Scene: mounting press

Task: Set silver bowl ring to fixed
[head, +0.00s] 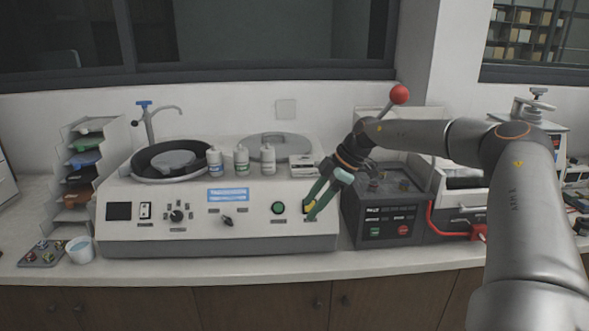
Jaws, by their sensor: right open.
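A wide grey polishing machine stands on the counter with two bowls in its top. The left bowl (172,159) is open and dark, with a grey disc inside. The right bowl is under a grey lid (276,145). I cannot tell which part is the silver bowl ring. The front panel has a display (228,195), black knobs (177,216) and a green button (278,208). My right gripper (316,206) is open, its green fingers pointing down and left at the panel's right end. The fingers partly hide a small yellow-marked control there; contact is unclear. My left gripper is out of view.
Several bottles (241,160) stand between the bowls. A dark press unit (382,212) with a red-ball lever (399,94) stands right of the machine, partly behind my right arm. A tray rack (85,170) and white cup (80,249) are at left. The front counter strip is clear.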

